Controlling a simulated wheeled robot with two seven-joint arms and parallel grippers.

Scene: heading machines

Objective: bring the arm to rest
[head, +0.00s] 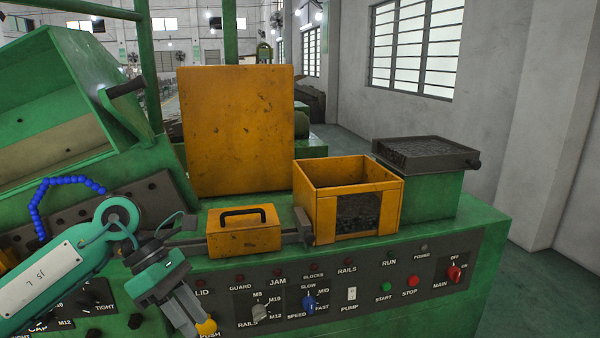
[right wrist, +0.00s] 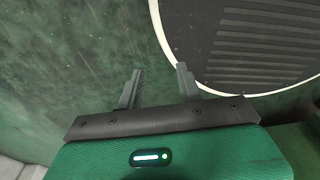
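My left arm (head: 60,275) comes in from the left in the head view. Its gripper (head: 192,325) points down in front of the control panel, close beside the yellow push button (head: 207,327). Its fingers lie close together in this view, and I cannot tell whether they are shut or touch the button. My right gripper (right wrist: 159,70) shows only in the right wrist view. Its two fingers stand apart with nothing between them, over a green surface and next to a dark ribbed round plate (right wrist: 265,45).
The green machine carries a yellow handled box (head: 243,240), an open yellow bin (head: 312,212) with dark contents and a dark tray (head: 425,148) at right. A tall yellow panel (head: 237,130) stands behind. The panel front has knobs, including a red main switch (head: 454,274). Floor is clear at right.

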